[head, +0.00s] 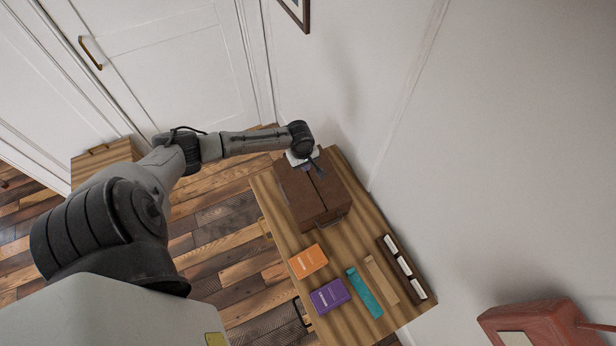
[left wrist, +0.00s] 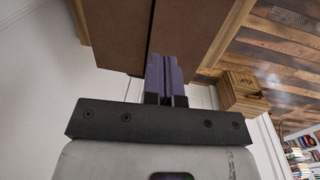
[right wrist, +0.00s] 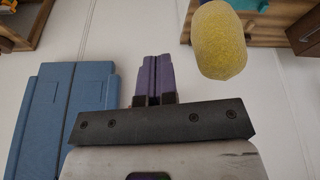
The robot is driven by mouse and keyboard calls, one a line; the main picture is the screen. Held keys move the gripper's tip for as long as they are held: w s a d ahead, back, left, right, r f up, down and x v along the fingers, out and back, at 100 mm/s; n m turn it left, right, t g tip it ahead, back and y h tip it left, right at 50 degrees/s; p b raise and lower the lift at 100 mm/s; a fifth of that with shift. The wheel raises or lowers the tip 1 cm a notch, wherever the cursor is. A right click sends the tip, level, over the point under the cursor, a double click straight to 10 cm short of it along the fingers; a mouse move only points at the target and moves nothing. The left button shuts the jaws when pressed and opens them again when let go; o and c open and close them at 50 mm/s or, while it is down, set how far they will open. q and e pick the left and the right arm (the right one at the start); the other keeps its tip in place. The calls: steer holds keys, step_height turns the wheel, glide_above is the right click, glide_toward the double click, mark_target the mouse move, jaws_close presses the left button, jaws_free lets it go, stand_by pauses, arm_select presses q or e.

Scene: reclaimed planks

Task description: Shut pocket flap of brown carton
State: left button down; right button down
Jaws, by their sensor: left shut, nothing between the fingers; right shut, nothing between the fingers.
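The brown carton (head: 297,205) stands on a striped wooden table, its top split by a dark lengthwise seam. A darker raised piece (head: 334,217) shows at its near end; I cannot tell if it is the pocket flap. My left gripper (head: 319,172) is shut and empty at the carton's far end. In the left wrist view its purple fingers (left wrist: 166,72) lie in front of the carton's brown face (left wrist: 112,45), beside the dark seam; contact is unclear. My right gripper (right wrist: 153,75) is shut and empty, seen only in the right wrist view, away from the carton.
The table (head: 285,238) also carries an orange box (head: 308,261), a purple box (head: 329,295), a teal strip (head: 364,292), a tan strip (head: 381,280) and a dark rack (head: 404,266). A wall borders its right side. A yellow rounded object (right wrist: 219,42) is near my right gripper.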

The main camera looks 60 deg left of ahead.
mark_target(307, 180)
arm_select(q)
steer(key=f, duration=0.8)
steer(key=shift+w+d+f, duration=0.1)
steer(key=shift+w+f, duration=0.2)
steer(key=shift+w, duration=0.1)
steer(key=shift+f, duration=0.1)
steer(key=shift+f, duration=0.1)
